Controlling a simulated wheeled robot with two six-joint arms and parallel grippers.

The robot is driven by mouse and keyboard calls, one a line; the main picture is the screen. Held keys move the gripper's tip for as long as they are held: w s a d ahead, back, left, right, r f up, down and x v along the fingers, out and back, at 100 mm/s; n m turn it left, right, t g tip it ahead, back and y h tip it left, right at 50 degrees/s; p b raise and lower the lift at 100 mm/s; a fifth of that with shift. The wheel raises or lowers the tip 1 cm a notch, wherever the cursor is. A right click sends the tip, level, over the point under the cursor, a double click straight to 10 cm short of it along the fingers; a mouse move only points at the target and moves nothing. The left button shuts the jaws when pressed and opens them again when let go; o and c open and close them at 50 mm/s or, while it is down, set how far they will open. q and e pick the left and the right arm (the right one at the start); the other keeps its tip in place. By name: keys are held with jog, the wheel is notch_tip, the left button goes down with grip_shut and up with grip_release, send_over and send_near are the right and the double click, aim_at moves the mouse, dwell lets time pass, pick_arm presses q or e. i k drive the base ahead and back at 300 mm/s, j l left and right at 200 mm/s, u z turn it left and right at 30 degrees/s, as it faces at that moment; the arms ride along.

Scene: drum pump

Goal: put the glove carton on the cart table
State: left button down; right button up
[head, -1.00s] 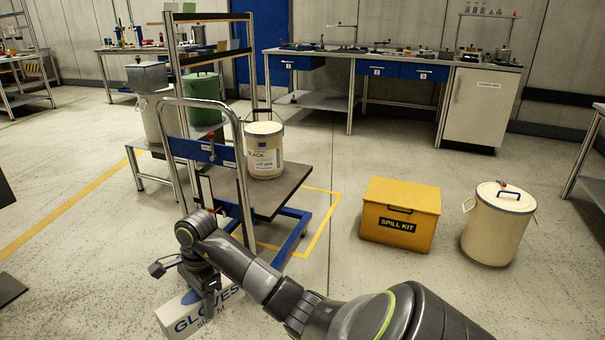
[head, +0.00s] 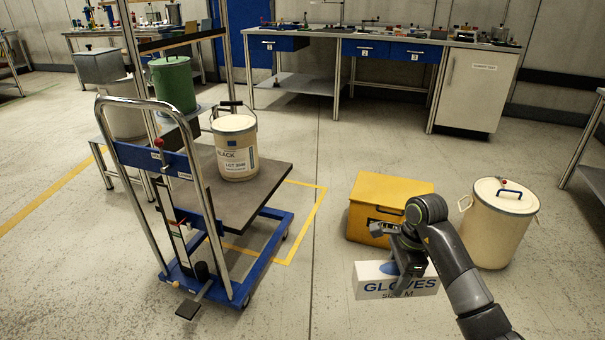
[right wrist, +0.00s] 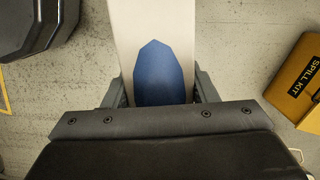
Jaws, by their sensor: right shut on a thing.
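The glove carton (head: 372,290) is a white box marked GLOVES, size M, with a blue oval. My right gripper (head: 408,268) is shut on it and holds it in front of the yellow spill kit. In the right wrist view the carton (right wrist: 152,30) runs up between the fingers of the gripper (right wrist: 163,92). The cart table (head: 262,170) is a dark flat top on a blue wheeled frame, left of the carton and apart from it. A cream pail labelled BLACK (head: 235,150) stands on its far left part. My left gripper is not in view.
The cart's chrome handle (head: 103,130) rises at its near left side. The yellow spill kit (head: 365,205) and a cream lidded drum (head: 500,225) stand on the floor at right. A green drum (head: 173,85) is behind the cart. Floor between cart and carton is clear.

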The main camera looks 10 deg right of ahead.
aim_at(214, 198)
jog(key=i+l+z, duration=0.15)
jog(key=i+z, duration=0.15)
jog(key=z, duration=0.2)
jog(key=i+l+z, duration=0.1)
jog(key=i+z, duration=0.2)
jog(key=z, duration=0.2)
jog(key=i+l+u, duration=0.15)
jog(key=i+u, duration=0.35)
jog(key=i, duration=0.15)
jog(key=i+u, duration=0.15)
jog(key=u, duration=0.25)
jog(key=i+l+u, duration=0.1)
jog(key=u, duration=0.3)
jog(key=i+l+u, duration=0.1)
jog(key=u, duration=0.25)
jog(key=i+l+u, duration=0.1)
jog(key=u, duration=0.3)
jog(key=i+l+u, duration=0.15)
jog(key=u, duration=0.3)
jog(key=i+l+u, duration=0.1)
jog(key=l+u, duration=0.6)
jog(key=u, duration=0.2)
jog(key=i, duration=0.05)
